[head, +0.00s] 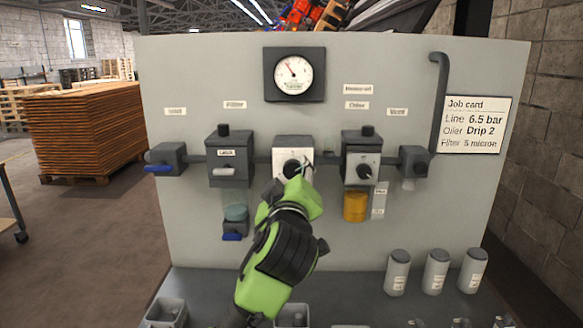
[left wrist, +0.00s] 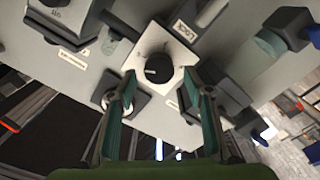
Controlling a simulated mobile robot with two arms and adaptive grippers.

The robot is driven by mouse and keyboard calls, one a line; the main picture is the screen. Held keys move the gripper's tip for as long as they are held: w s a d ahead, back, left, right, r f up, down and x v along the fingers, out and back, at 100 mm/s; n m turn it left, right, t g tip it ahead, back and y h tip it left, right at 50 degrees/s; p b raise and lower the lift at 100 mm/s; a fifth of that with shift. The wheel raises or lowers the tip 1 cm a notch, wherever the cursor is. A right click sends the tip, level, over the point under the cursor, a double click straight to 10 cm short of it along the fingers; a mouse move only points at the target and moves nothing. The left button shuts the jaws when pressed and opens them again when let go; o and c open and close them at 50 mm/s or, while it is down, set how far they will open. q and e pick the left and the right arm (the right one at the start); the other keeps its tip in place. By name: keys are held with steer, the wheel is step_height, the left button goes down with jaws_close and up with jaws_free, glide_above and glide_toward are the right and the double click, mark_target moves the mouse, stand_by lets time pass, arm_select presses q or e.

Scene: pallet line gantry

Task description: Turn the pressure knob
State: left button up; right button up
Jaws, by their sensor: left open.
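The pressure knob (head: 291,167) is a dark round knob on the white face of the middle unit, partly hidden by my left gripper (head: 302,174). In the left wrist view the knob (left wrist: 159,68) sits on its white plate, between the open fingertips of the left gripper (left wrist: 159,78) in the picture. A gap shows on both sides of the knob; I cannot tell how deep the fingers reach. The round pressure gauge (head: 293,74) above has its needle pointing up and left. The job card (head: 475,124) reads line 6.5 bar. My right gripper is not in view.
The filter (head: 229,158) with its bowl is left of the middle unit, and the oiler (head: 361,155) with an amber bowl is right. A blue-handled valve (head: 164,160) is far left. Grey canisters (head: 436,272) stand on the lower right ledge.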

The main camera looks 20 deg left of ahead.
mark_target(293, 169)
arm_select(q)
steer(key=shift+x, duration=1.2)
steer(key=c, duration=1.1)
